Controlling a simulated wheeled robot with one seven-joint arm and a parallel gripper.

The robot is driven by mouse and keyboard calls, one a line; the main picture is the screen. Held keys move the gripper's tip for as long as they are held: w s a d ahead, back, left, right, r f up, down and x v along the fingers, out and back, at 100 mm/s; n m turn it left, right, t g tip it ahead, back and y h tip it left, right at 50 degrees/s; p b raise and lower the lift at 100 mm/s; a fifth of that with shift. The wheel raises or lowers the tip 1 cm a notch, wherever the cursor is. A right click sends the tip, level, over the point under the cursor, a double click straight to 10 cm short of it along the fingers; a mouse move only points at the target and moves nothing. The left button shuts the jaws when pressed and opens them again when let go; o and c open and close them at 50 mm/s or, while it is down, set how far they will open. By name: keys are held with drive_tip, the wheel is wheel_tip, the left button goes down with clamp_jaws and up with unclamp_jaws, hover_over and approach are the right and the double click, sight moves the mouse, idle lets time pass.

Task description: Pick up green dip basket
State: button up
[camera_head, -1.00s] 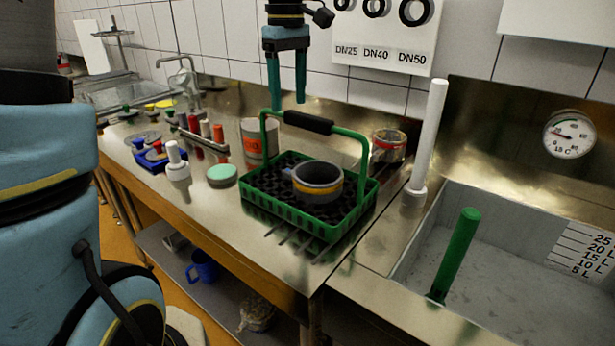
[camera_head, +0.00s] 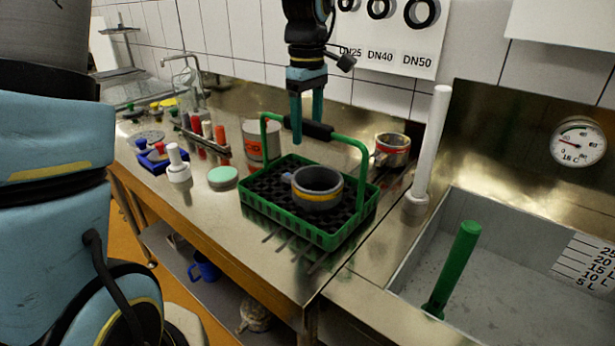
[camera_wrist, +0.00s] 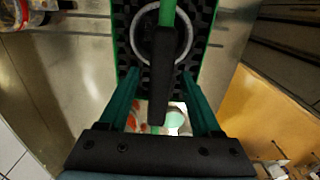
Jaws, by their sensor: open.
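The green dip basket (camera_head: 300,228) stands on the steel counter, with its arched handle upright and a black grip (camera_head: 322,132) on the handle's top bar. A grey pot with a yellow band (camera_head: 317,190) sits inside it on a black mat. My gripper (camera_head: 307,138) is open and points down at the handle, its fingers at the left part of the black grip. In the wrist view the black grip (camera_wrist: 161,85) runs between the open fingers, and the basket's rim (camera_wrist: 203,60) lies beyond. Whether the fingers touch the grip I cannot tell.
A steel can (camera_head: 261,142) stands behind the basket and a metal cup (camera_head: 391,150) behind right. A white upright rod (camera_head: 430,145) is right of it. A sink with a green rod (camera_head: 453,268) is at right.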

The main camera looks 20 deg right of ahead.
drive_tip(key=shift+f, duration=1.25)
clamp_jaws()
idle(0.4)
